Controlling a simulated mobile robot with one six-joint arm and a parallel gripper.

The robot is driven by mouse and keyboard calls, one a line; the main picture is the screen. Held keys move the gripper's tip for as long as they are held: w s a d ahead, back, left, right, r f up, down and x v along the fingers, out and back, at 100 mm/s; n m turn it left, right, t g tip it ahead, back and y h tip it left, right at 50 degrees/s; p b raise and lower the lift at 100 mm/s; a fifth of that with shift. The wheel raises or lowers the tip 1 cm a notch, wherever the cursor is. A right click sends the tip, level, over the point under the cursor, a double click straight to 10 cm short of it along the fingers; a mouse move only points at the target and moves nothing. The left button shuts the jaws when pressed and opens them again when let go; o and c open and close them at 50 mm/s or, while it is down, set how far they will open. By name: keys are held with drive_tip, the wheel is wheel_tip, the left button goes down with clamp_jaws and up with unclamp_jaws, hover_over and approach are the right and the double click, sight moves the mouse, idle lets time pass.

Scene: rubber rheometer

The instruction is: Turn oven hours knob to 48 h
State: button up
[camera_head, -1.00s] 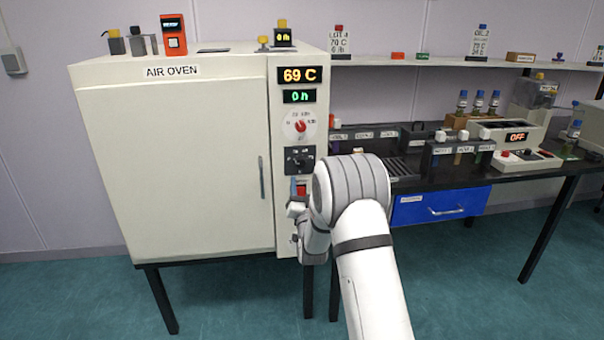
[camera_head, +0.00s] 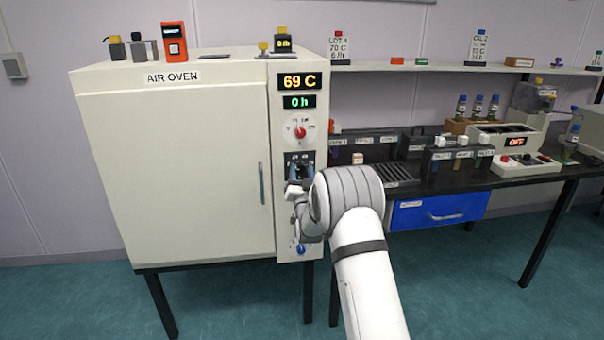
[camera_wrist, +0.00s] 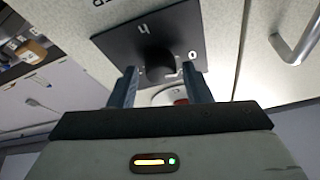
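The white air oven (camera_head: 175,170) stands at the left with its door shut. Its displays read 69 C and 0 h. The red-pointer temperature dial (camera_head: 299,132) is above.
A door handle (camera_head: 261,184) juts out left of the control column. A blue knob (camera_head: 300,249) is low on that column. A black bench (camera_head: 540,180) with racks and bottles stands at the right.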

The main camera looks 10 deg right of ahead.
drive_tip(key=c, duration=0.8)
drive_tip(key=shift+o, duration=0.2)
